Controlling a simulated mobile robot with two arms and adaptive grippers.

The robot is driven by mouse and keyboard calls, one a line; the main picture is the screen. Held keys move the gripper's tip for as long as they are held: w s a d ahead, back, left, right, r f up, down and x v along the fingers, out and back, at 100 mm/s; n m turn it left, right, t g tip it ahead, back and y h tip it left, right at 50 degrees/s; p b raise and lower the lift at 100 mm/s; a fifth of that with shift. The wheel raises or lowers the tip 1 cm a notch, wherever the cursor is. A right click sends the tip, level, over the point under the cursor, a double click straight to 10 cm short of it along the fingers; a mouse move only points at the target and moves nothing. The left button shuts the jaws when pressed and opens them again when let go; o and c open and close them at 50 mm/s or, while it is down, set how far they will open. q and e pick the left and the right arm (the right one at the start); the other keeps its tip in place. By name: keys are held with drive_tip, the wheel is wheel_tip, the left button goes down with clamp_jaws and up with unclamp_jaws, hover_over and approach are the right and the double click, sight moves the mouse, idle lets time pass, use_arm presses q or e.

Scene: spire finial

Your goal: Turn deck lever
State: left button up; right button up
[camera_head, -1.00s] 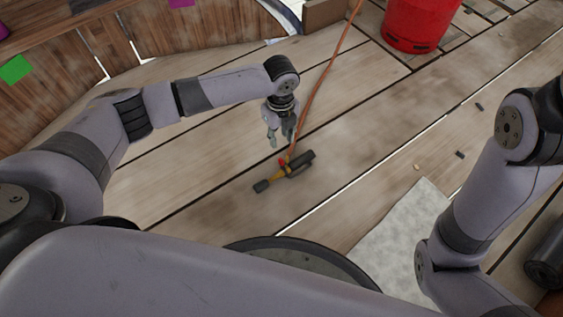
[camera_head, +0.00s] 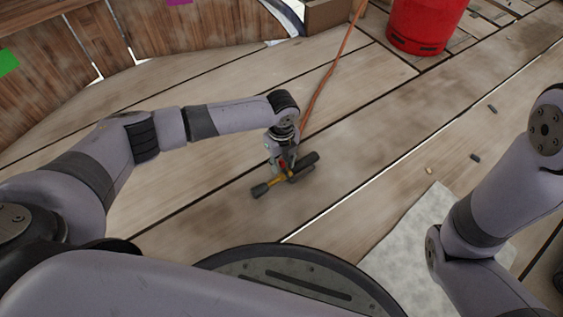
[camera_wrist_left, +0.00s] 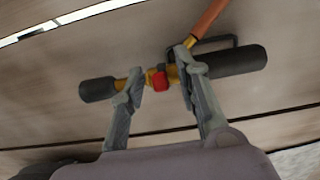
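A gas torch-like tool (camera_head: 261,190) lies on the plank deck, with a dark cylinder at each end, a brass middle and a small red knob. In the left wrist view the red knob (camera_wrist_left: 160,81) sits on the brass part, and a black handle piece (camera_wrist_left: 238,62) is to its right. My left gripper (camera_head: 281,168) is down at the tool. Its fingers are open, one on each side of the red knob; I cannot tell whether they touch the tool. No part is clearly marked as a deck lever. My right gripper is out of view.
An orange hose (camera_head: 325,82) runs from the tool up toward a red gas cylinder (camera_head: 425,22) at the back. A pale mat (camera_head: 415,240) lies at the right front. Small dark bits lie on the planks at right. A wooden wall (camera_head: 60,65) stands at the left.

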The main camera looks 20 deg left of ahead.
use_arm(q)
drive_tip(key=shift+c, duration=0.5)
clamp_jaws()
